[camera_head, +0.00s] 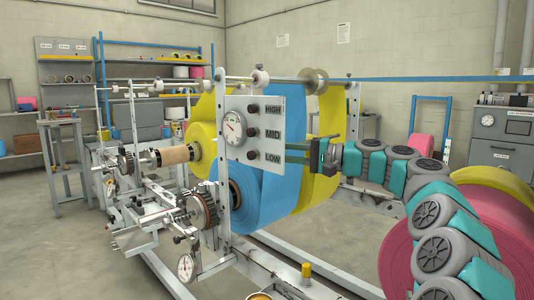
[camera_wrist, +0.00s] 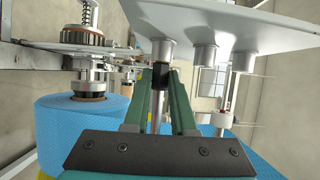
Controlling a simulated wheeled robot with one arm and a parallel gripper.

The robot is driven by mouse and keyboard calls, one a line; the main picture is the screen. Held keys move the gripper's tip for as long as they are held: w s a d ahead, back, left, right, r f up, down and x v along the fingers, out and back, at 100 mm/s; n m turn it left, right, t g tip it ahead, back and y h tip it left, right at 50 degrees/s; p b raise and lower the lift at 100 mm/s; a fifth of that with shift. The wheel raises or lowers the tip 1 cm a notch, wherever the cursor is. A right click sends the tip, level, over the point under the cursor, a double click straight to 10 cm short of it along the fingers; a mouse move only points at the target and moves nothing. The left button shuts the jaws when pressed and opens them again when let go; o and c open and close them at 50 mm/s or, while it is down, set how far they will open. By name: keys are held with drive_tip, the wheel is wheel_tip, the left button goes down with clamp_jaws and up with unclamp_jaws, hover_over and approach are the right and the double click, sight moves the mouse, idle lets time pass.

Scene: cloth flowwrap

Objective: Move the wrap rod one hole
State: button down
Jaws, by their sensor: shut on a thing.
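The upright panel (camera_head: 265,125) carries the labels HIGH, MID and LOW, with a dark round fitting beside each. In the wrist view, the panel's back (camera_wrist: 225,22) shows three grey sockets. My gripper (camera_wrist: 160,78) is shut on the black part of the wrap rod (camera_wrist: 160,74), between its two green fingers. The rod lines up with the leftmost socket and appears to be in it; how deep it sits I cannot tell. In the head view, my gripper (camera_head: 314,155) reaches in from the right, behind the panel; the rod there is hidden.
The blue film roll (camera_head: 277,165) and yellow film (camera_head: 318,115) lie close around my gripper. A rod with a white collar (camera_wrist: 225,119) stands to its right in the wrist view. A gauge (camera_head: 233,128) is on the panel. A large pink roll (camera_head: 400,255) stands at the right.

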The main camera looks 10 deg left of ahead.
drive_tip(key=c, duration=0.7)
unclamp_jaws()
drive_tip(key=shift+o, duration=0.2)
